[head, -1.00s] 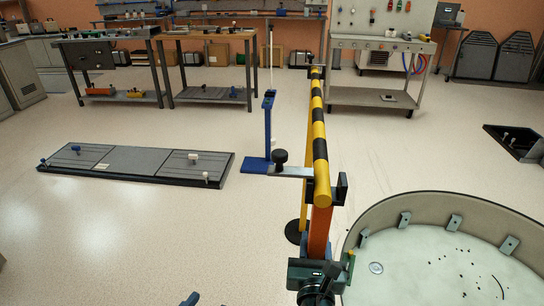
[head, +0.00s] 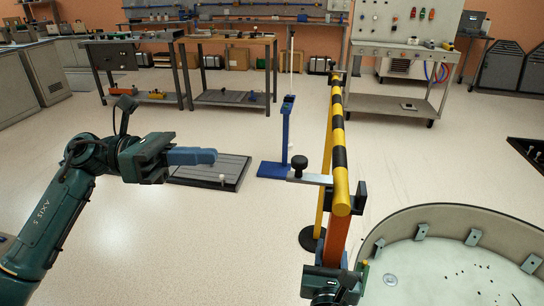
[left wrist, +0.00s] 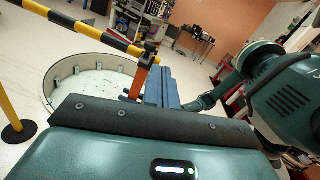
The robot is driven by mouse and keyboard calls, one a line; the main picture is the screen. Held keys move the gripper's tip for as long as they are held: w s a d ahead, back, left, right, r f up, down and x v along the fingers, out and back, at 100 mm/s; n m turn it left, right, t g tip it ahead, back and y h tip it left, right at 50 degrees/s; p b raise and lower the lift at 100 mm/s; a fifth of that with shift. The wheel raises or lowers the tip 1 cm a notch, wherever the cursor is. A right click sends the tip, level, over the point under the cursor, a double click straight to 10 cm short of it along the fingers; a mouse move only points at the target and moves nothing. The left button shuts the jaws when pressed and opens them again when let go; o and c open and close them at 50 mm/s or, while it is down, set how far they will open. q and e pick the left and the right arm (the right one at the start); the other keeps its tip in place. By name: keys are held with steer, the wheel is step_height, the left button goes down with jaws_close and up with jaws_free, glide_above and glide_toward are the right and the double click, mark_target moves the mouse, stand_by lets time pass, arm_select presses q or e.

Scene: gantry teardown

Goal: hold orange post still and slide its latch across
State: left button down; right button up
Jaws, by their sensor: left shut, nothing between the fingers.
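The orange post (head: 333,240) stands upright under the near end of the striped boom, with a black bracket (head: 359,197) at its top. A grey metal strip (head: 312,179) with a black knob (head: 299,163) reaches from the boom's end toward a blue stand. I cannot tell which part is the latch. My left gripper (head: 213,156) is shut and empty, left of the post and apart from it. In the left wrist view its blue fingers (left wrist: 162,72) overlap the post's right side.
The yellow-black boom (head: 338,125) runs away from me. A round pale tub (head: 440,212) stands right of the post. A dark panel (head: 230,181) lies on the floor behind my left arm. Floor at front centre is clear.

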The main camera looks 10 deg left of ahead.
arm_select(q)
steer(key=a+r+m+y, duration=0.1)
steer(key=a+m+y, duration=0.1)
glide_toward(310, 180)
steer(key=d, duration=0.1)
steer(key=w+d+r, duration=0.1)
steer(key=d+r, duration=0.1)
steer(key=shift+w+d, duration=0.25)
steer(key=shift+w, duration=0.1)
steer(key=x, duration=0.4)
steer(key=s+r+x, duration=0.1)
steer(key=x, duration=0.1)
steer(key=shift+d, duration=0.1)
steer(key=shift+d+f, duration=0.1)
steer(key=shift+d, duration=0.05)
steer(key=shift+s, duration=0.1)
